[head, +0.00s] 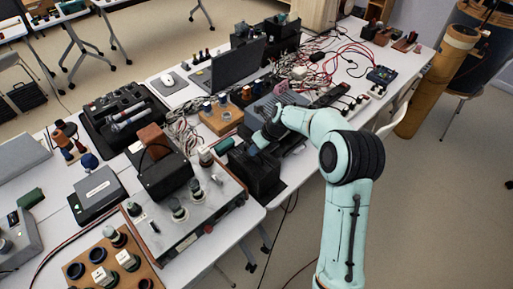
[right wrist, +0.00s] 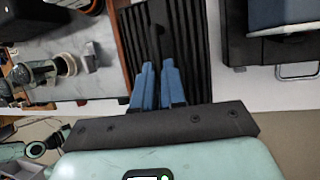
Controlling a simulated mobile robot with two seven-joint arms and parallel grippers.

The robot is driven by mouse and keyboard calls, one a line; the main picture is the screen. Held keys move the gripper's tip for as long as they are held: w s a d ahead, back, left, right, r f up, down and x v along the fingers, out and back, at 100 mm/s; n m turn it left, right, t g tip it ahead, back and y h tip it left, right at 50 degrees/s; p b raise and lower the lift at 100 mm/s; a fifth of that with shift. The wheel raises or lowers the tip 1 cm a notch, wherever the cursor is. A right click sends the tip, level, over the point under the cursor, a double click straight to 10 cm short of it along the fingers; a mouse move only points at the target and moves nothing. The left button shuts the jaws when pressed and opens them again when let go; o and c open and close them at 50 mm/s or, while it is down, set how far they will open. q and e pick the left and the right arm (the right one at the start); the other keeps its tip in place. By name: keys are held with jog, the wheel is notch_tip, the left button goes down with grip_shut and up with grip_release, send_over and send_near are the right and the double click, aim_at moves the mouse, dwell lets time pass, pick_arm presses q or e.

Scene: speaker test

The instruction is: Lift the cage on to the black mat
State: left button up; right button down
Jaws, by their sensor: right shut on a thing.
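The cage, a black box with ribbed slats, stands at the table's front edge in the head view (head: 256,178); its dark slats fill the upper middle of the right wrist view (right wrist: 192,45). My right gripper (head: 258,142) is over its top. In the right wrist view its blue fingers (right wrist: 159,88) are close together on a thin dark upright part of the cage. I cannot tell whether the cage is clear of the table. A dark flat area, perhaps the black mat (head: 291,144), lies to its right, partly hidden by my arm. My left gripper is not in view.
A grey-topped instrument (head: 190,232) with knobs stands close on the left of the cage. An open laptop (head: 236,64), a wooden block (head: 219,120) and tangled cables (head: 345,55) lie behind. The floor in front of the table is mostly clear.

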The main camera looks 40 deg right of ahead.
jog(key=c, duration=1.1)
grip_release()
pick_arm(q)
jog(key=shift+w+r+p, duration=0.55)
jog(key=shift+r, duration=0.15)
pick_arm(e)
jog(key=v, duration=1.3)
jog(key=shift+d+r, duration=0.1)
jog(key=shift+d, duration=0.05)
